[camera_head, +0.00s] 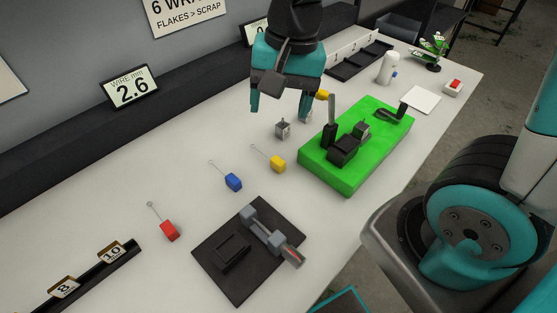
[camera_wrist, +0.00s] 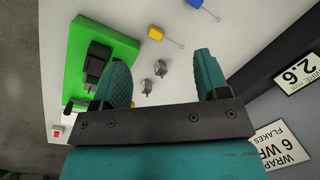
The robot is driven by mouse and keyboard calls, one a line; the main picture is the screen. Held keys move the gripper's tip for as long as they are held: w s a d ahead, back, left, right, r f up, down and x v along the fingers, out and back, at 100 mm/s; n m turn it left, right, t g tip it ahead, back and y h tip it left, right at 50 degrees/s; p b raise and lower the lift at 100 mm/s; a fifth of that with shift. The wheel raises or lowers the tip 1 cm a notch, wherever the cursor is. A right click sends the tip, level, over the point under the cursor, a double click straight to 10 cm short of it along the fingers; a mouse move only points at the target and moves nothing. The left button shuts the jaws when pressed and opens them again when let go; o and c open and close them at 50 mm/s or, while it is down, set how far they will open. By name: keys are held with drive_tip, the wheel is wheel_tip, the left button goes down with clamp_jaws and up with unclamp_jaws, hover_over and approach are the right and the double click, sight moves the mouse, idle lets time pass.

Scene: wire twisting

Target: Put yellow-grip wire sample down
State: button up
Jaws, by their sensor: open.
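The yellow-grip wire sample (camera_head: 278,164) lies on the white table, left of the green block, its thin looped wire pointing to the upper left. It also shows in the wrist view (camera_wrist: 155,33), beyond the fingertips. My gripper (camera_head: 280,110) is open, with nothing held between its teal fingers. It is above and behind the yellow-grip sample, apart from it. In the wrist view the open fingers (camera_wrist: 160,66) frame two small grey metal pieces (camera_wrist: 160,68) on the table.
Blue-grip (camera_head: 233,182) and red-grip (camera_head: 169,231) samples lie to the left. A green block with black fixtures (camera_head: 345,183) stands right of the yellow one, a black plate with a clamp (camera_head: 237,290) in front. A white bottle (camera_head: 387,68) stands at the back.

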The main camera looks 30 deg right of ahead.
drive_tip(key=w+d+f+m+h, duration=0.2)
drive_tip(key=w+d+f+m, duration=0.1)
drive_tip(key=w+f+m, duration=0.4)
drive_tip(key=m, duration=0.2)
hover_over(278, 160)
drive_tip(key=f, duration=0.6)
drive_tip(key=f+p, duration=0.1)
drive_tip(key=f, duration=0.2)
drive_tip(key=shift+s+d+f, duration=0.2)
drive_tip(key=shift+s+f, duration=0.15)
drive_tip(key=shift+w+a+f+p, duration=0.15)
drive_tip(key=shift+f+p, duration=0.2)
drive_tip(key=shift+f, duration=0.95)
drive_tip(key=shift+w+a+f+p, duration=0.15)
drive_tip(key=shift+f+p, duration=0.15)
drive_tip(key=shift+f, duration=1)
drive_tip(key=shift+c, duration=0.5)
drive_tip(key=c, duration=1)
drive_tip(key=shift+r, duration=0.15)
